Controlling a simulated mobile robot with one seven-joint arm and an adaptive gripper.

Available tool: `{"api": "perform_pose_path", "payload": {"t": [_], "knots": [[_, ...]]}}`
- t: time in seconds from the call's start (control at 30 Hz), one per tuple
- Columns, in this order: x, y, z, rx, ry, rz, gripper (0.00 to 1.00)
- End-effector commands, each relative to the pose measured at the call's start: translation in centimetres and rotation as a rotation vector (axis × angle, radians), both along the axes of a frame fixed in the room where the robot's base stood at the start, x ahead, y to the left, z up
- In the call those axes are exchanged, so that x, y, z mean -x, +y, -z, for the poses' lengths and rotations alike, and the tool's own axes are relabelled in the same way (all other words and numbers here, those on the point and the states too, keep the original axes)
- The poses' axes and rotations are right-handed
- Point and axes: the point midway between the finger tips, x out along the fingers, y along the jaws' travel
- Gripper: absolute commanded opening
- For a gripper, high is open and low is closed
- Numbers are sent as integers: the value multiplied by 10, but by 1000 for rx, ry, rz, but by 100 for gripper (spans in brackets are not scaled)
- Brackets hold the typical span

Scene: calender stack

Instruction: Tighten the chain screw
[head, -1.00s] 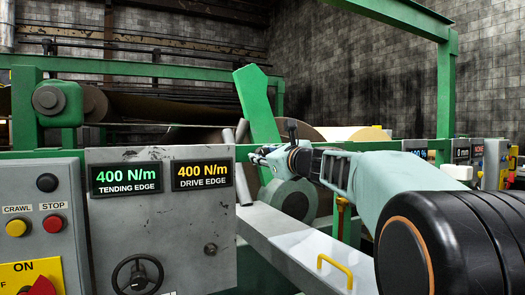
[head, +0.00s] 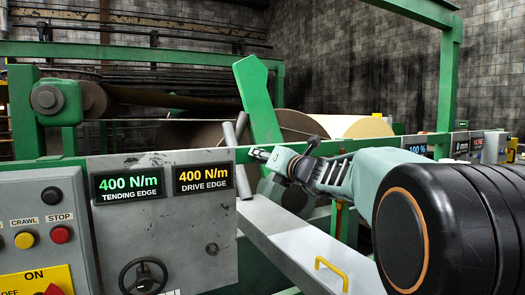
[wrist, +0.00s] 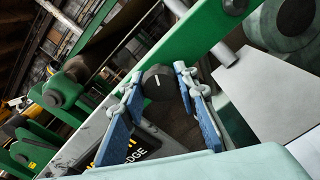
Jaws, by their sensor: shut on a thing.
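In the wrist view a dark round knob (wrist: 157,85) with a white mark on its face sits between the two blue-padded fingers of my gripper (wrist: 159,74). My gripper is shut on this knob, which seems to be the chain screw's head. In the head view my gripper (head: 258,154) reaches left to the top right of the grey panel, and the knob cannot be made out there. The tending edge display (head: 128,184) reads 400 N/m in green. The drive edge display (head: 202,178) reads 400 N/m in yellow.
A green slanted bar (head: 258,100) rises behind my gripper. A grey rod (head: 243,165) stands close by. A handwheel (head: 143,276) and red stop button (head: 60,235) are at lower left. A white cover with a yellow handle (head: 332,270) lies below my arm.

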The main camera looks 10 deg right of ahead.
Motion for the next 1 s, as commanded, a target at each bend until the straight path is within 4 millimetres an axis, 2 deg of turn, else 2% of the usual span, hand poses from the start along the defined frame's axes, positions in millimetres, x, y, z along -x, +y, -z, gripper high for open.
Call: {"api": "perform_pose_path", "payload": {"t": [1.0], "knots": [[0, -1, -2, -920, 306, 5, 4]]}}
